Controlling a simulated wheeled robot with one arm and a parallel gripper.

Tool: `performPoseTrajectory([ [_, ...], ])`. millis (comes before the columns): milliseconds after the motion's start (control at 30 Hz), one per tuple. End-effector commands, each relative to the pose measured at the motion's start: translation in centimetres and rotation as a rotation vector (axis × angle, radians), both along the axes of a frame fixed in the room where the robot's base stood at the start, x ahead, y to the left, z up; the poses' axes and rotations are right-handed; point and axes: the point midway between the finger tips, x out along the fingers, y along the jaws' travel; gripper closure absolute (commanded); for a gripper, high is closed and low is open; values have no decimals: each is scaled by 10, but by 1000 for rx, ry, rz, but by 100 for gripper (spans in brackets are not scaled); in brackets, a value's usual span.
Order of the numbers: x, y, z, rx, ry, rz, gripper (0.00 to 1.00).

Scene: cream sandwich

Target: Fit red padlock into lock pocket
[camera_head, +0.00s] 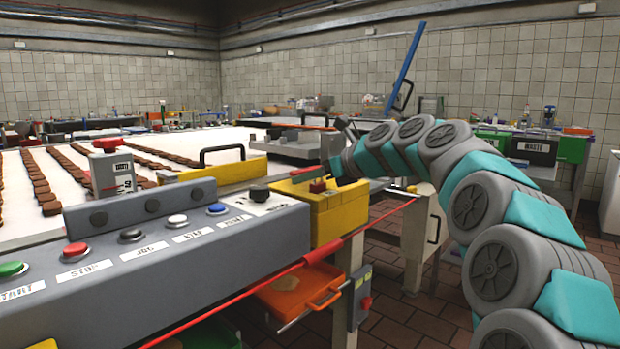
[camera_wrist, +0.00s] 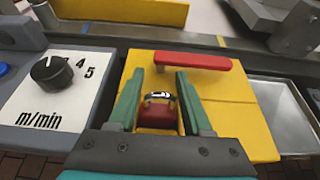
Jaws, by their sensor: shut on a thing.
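In the head view a small red piece, likely the padlock (camera_head: 317,187), shows over the yellow box (camera_head: 338,212) beside my gripper (camera_head: 330,178). The yellow box also shows in the wrist view (camera_wrist: 238,115), with a red handle (camera_wrist: 193,61) on its top.
Left of the box is a grey control panel (camera_head: 190,245) with buttons and a black speed knob (camera_wrist: 52,70). A metal tray (camera_wrist: 283,112) lies to its right. An orange bin (camera_head: 300,290) hangs below. A conveyor with brown biscuits (camera_head: 40,190) lies behind the panel.

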Motion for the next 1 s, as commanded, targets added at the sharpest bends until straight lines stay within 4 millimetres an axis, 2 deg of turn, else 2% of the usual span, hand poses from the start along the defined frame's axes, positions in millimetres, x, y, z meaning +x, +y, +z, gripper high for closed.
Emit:
performPoseTrajectory([
  [267, 0, 0, -1, 1, -1, -1, 100],
  [300, 1, -1, -1, 1, -3, -1, 46],
  [533, 1, -1, -2, 0, -1, -2, 21],
  [900, 0, -1, 1, 1, -3, -1, 21],
  [1000, -8, -13, 8, 1, -2, -4, 21],
])
